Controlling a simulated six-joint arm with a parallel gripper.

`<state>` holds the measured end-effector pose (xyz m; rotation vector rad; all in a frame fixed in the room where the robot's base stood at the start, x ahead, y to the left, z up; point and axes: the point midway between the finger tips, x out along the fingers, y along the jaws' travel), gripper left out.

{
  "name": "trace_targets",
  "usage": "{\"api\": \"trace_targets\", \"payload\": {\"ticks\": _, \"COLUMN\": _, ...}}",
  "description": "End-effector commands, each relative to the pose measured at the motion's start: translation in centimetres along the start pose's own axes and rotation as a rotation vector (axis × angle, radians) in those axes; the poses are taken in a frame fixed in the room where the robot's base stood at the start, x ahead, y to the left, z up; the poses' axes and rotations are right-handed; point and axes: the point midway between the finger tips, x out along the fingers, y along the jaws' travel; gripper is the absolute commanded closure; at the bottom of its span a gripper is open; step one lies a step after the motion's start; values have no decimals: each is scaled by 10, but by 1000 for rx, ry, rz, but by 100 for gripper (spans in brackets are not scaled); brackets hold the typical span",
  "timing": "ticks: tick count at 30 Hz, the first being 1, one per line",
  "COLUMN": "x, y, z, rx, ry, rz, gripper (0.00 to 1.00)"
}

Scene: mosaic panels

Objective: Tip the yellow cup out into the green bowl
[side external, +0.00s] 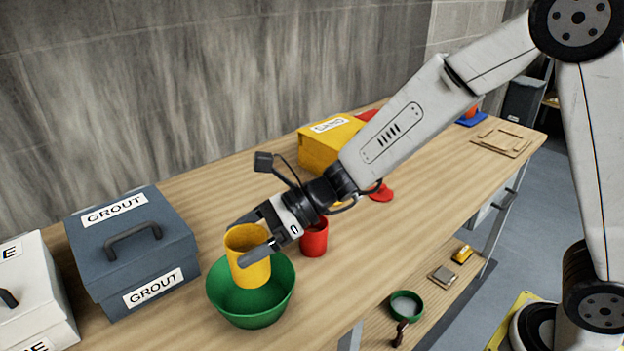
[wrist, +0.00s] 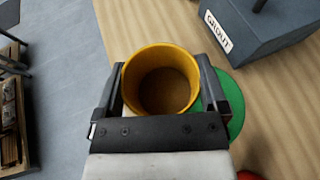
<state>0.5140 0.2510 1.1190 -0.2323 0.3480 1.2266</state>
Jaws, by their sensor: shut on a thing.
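The yellow cup (side external: 248,262) is held between the fingers of my gripper (side external: 257,233). It is close to upright, with a slight tilt, over the green bowl (side external: 250,311) in the side view. In the wrist view the cup (wrist: 161,82) shows its open mouth between the two fingers of my gripper (wrist: 163,92). Its inside looks brownish and shaded; I cannot tell what it holds. The green bowl (wrist: 228,103) shows partly behind the right finger in the wrist view. Part of the bowl's inside is hidden by the cup in the side view.
A red cup (side external: 314,240) stands just right of the bowl, close to my gripper. A dark grey grout box (side external: 133,254) stands left of the bowl, and a yellow sand box (side external: 326,148) stands farther back. The bench's right part (side external: 440,185) has clear room.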

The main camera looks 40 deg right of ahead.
Motion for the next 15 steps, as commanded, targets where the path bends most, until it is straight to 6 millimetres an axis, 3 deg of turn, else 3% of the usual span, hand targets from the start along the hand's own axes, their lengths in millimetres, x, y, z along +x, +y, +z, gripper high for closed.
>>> {"api": "trace_targets", "payload": {"ticks": 15, "x": 8, "y": -1, "z": -21, "rx": 69, "ry": -6, "rz": 28, "gripper": 76}}
